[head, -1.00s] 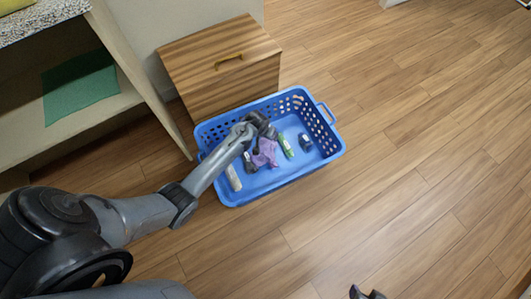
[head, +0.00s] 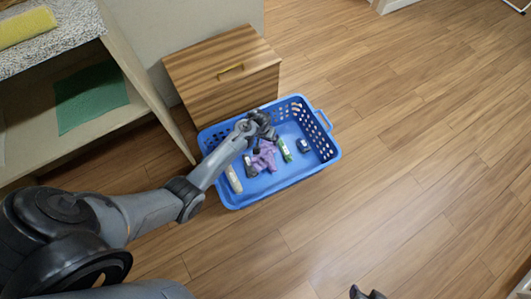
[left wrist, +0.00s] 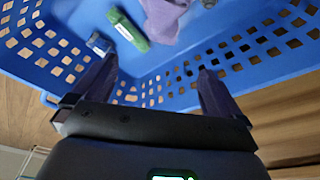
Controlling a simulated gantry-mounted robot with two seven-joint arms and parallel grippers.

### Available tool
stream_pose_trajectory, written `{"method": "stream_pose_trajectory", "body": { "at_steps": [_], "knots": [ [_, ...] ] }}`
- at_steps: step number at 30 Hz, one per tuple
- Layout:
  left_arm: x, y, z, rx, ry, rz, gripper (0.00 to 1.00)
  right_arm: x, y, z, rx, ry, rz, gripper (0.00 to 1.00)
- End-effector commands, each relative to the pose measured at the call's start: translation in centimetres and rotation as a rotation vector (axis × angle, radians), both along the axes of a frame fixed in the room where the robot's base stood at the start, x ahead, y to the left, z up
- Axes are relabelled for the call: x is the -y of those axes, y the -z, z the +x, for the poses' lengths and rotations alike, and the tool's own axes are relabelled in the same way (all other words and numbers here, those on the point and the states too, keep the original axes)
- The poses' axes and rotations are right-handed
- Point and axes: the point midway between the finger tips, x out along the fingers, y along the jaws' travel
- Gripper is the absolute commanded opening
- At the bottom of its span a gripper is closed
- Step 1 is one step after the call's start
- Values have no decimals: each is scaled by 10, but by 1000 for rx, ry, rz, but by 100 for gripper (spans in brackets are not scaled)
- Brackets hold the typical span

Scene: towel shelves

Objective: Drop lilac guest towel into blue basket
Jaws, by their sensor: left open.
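The lilac guest towel (head: 262,160) lies crumpled on the floor of the blue basket (head: 268,187), among other small items. It also shows at the top of the left wrist view (left wrist: 164,18), apart from the fingers. My left gripper (head: 262,127) is over the back part of the basket. In the left wrist view its two fingers (left wrist: 155,90) are spread wide with nothing between them. Only a dark tip (head: 366,293), possibly of my right gripper, shows at the bottom edge of the head view; its jaws cannot be made out.
In the basket lie a green item (head: 285,150), a small dark-blue item (head: 304,145) and a pale item (head: 234,180). A wooden box (head: 222,70) stands behind it. Shelves at left hold a green towel (head: 90,97) and a yellow towel (head: 27,27). Floor at right is clear.

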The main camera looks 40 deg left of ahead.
Motion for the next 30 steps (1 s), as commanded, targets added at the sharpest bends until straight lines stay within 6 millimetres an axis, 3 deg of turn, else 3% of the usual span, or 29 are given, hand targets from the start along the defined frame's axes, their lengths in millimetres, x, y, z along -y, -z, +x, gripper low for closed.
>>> {"method": "stream_pose_trajectory", "body": {
  "at_steps": [1,6,23,30],
  "knots": [
    [0,-9,-1,-12,0,-4,100,0,-11,0,0,1,1,43],
    [1,-18,-2,-47,0,-15,100,-1,-23,0,1,2,3,43],
    [1,-22,-4,-62,0,-20,100,1,-28,0,1,-3,-4,43],
    [2,-53,-8,-61,0,-19,100,2,-51,0,0,-5,-7,43]
  ]
}}
